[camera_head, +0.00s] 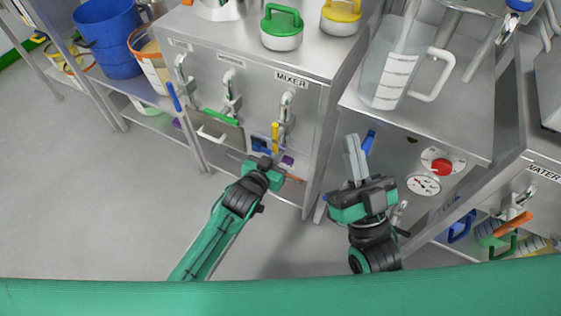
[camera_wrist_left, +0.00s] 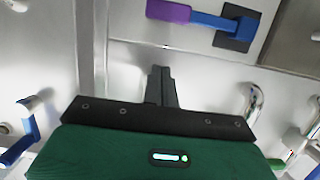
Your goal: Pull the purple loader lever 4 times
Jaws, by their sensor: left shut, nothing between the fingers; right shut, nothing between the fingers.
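The purple loader lever shows in the left wrist view as a purple grip (camera_wrist_left: 168,12) on a blue arm, mounted on a dark plate. It lies roughly level, above my fingertips in the picture and apart from them. In the head view its purple end (camera_head: 288,161) shows low on the mixer cabinet's front, partly hidden by my left gripper (camera_head: 276,157). That gripper is shut and empty close to the lever; its fingers also show in the left wrist view (camera_wrist_left: 161,70). My right gripper (camera_head: 352,138) is shut and empty, raised to the right of the cabinet.
The mixer cabinet (camera_head: 255,85) carries taps with yellow (camera_head: 275,136) and green (camera_head: 221,117) handles near the lever. A clear jug (camera_head: 392,75) stands on the right-hand bench. A red knob (camera_head: 442,167) and gauge are below it. Floor at left is clear.

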